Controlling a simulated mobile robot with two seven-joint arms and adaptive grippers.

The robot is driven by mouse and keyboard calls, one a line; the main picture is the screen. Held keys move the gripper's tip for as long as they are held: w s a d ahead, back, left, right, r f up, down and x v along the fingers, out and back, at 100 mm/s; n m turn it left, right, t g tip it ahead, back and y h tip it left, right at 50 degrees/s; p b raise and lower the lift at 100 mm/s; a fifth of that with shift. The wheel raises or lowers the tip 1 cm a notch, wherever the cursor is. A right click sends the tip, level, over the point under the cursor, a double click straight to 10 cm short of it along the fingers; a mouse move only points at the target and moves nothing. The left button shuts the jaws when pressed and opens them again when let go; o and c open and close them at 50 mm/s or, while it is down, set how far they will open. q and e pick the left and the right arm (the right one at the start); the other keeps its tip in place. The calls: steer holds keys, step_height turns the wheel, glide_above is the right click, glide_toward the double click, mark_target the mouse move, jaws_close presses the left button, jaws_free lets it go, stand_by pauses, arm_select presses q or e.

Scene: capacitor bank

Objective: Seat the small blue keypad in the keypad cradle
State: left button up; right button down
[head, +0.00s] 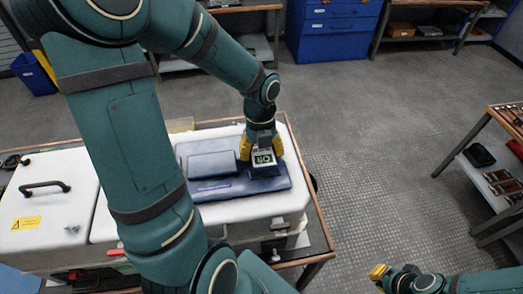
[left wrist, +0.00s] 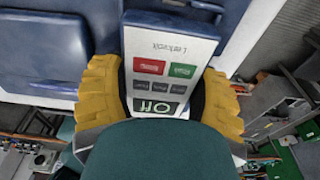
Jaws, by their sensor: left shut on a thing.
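The small keypad (head: 264,158) has a pale face with a display, and red, green and dark buttons show in the left wrist view (left wrist: 160,65). My left gripper (head: 261,150) is shut on it, with yellow fingers on both sides of it (left wrist: 158,95). The keypad is at the right end of a blue panel (head: 235,186) on the white cabinet. A dark blue block (head: 266,171), apparently the cradle, lies just below the keypad and is partly hidden by it. I cannot tell whether they touch. My right gripper (head: 378,272) is low at right, away from the cabinet.
The white cabinet (head: 40,168) with a black handle (head: 44,187) stands on a table at left. A raised blue block (head: 212,164) is on the panel left of the keypad. Shelving (head: 490,165) stands at right. The floor (head: 370,140) between is clear.

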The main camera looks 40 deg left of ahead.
arm_select(q)
steer(key=shift+f+b, duration=0.45)
steer(key=shift+f, duration=0.3)
steer(key=o, duration=1.3)
steer(key=r, duration=0.8)
steer(key=w+a+r, duration=0.1)
steer(key=r, duration=0.3)
steer(key=shift+s, duration=0.1)
